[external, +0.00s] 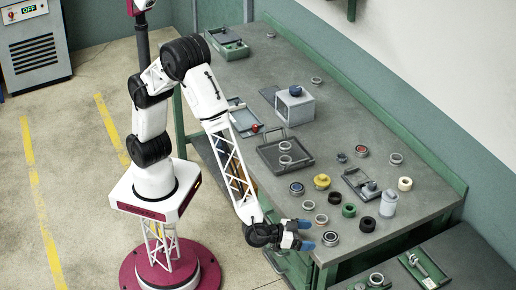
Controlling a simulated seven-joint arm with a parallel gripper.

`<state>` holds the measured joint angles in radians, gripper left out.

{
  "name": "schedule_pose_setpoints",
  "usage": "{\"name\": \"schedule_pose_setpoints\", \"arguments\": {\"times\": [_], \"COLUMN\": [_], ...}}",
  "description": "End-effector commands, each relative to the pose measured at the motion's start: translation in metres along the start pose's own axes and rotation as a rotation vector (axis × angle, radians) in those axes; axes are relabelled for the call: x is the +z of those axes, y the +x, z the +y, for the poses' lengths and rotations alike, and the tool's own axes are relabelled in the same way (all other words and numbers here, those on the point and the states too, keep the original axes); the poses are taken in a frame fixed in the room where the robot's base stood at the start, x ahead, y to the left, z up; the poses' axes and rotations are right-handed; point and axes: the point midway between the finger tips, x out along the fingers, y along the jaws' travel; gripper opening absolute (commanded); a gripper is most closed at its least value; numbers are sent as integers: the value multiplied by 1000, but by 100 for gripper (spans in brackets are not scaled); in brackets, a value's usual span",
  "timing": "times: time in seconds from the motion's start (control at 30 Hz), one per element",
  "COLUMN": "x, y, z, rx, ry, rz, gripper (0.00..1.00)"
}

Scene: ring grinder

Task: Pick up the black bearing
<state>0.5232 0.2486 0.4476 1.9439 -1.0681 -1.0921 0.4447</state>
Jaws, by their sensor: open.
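A black ring (367,224), which looks like the black bearing, lies flat on the green-edged table (425,212) near its front right. My gripper (306,235) is low over the table's front edge, left of the black ring and apart from it. Its two blue-tipped fingers point right and are spread open with nothing seen between them. A dark-centred metal ring (330,239) lies just right of the fingertips, between my gripper and the black ring. Whether the fingers touch the tabletop is hard to tell.
Near the black ring are a dark green ring (348,210), a grey cylinder (389,203), a cream ring (405,184) and a small tray (360,184). Other metal rings (321,219) lie close to my gripper. A larger dark tray (268,155) sits further back.

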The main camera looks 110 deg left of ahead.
Motion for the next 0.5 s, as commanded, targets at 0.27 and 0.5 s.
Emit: {"name": "schedule_pose_setpoints", "arguments": {"times": [0.27,0.5], "x": [0,0], "y": [17,26], "z": [0,0], "rx": [0,0], "ry": [0,0], "rz": [0,0], "gripper": [96,96]}}
